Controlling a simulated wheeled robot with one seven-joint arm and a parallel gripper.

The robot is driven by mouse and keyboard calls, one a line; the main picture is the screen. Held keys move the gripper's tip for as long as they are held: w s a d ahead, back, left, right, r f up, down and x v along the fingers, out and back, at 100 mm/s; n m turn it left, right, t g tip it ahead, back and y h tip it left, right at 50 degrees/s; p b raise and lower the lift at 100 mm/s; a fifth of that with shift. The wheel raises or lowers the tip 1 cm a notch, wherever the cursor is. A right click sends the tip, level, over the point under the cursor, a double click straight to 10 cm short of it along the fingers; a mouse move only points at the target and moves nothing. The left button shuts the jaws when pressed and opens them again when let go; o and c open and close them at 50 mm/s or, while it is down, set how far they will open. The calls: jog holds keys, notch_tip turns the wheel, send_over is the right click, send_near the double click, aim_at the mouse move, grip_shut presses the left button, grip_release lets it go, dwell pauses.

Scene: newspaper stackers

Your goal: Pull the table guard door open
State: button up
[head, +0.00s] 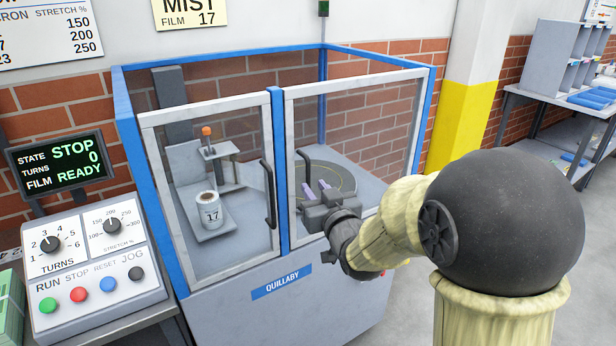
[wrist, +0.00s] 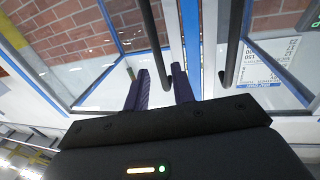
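The table guard door (head: 362,85) is the right one of two white-framed clear doors on the blue-framed machine. It looks shut, and a round turntable (head: 345,180) shows behind it. Its dark upright handle (head: 306,172) is near its left edge; in the wrist view the handle (wrist: 155,45) reaches down between my finger lines. My gripper (head: 315,184) is at the handle's lower part, its purple fingers apart. In the wrist view my gripper (wrist: 161,70) is open, with a finger on each side of the bar. I cannot tell whether either finger touches it.
The left door (head: 159,190) has its own handle (head: 269,194), close by across the blue post (head: 279,165); that handle (wrist: 236,45) also shows in the wrist view. A control panel (head: 95,250) stands at the left. Clear floor (head: 405,300) lies right of the machine.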

aim_at(309, 181)
jog(key=x, duration=0.5)
jog(key=shift+w, duration=0.1)
grip_shut()
